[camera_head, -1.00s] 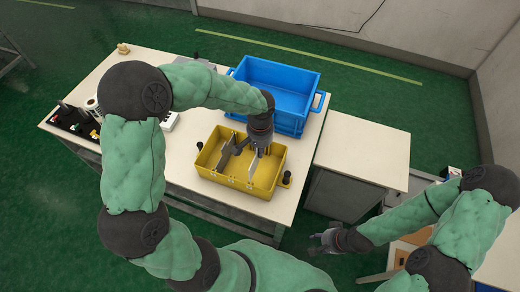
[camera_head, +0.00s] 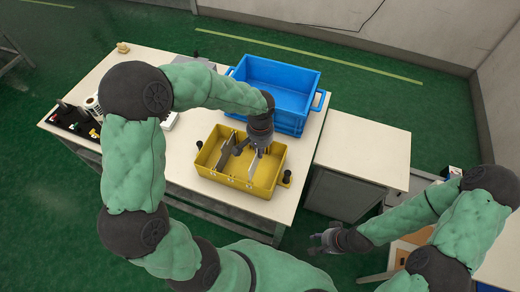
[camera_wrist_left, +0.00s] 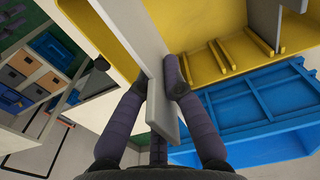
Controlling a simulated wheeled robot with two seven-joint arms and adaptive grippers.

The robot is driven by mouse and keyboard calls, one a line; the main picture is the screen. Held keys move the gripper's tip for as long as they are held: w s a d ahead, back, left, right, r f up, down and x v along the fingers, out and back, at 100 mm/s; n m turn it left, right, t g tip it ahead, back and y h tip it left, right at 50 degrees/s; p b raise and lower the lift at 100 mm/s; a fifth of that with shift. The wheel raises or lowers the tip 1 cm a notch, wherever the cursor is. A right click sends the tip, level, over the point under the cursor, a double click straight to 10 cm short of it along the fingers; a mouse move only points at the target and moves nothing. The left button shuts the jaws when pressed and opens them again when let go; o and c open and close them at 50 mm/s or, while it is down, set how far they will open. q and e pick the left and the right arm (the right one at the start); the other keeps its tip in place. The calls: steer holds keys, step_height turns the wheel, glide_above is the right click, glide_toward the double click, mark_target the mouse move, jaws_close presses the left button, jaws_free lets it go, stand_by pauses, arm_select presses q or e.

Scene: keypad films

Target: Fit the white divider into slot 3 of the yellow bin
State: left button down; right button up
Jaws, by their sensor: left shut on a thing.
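The yellow bin (camera_head: 236,184) stands on the table in the head view. It also shows in the wrist view (camera_wrist_left: 208,68), with raised ribs along its inside wall. My left gripper (camera_head: 246,149) is over the bin and shut on the white divider (camera_wrist_left: 142,45). The divider (camera_head: 253,166) hangs upright, its lower part inside the bin in the head view. Whether it sits between ribs is hidden. Another divider (camera_head: 224,157) stands in the bin to the left. My right gripper (camera_head: 324,241) is far from the bin, low at right; its jaws are too small to judge.
A blue crate (camera_head: 275,73) stands directly behind the bin. Dark knobs flank the bin, one at its right end (camera_head: 287,176). A black tray of small items (camera_head: 72,120) is at the table's left. A cabinet (camera_head: 352,160) stands to the right.

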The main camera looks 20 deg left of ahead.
arm_select(q)
steer(key=shift+f+b, duration=3.5)
steer(key=shift+f, duration=1.15)
steer(key=c, duration=1.3)
jaws_free()
step_height(320, 180, up, 12)
steer(key=shift+r, duration=0.1)
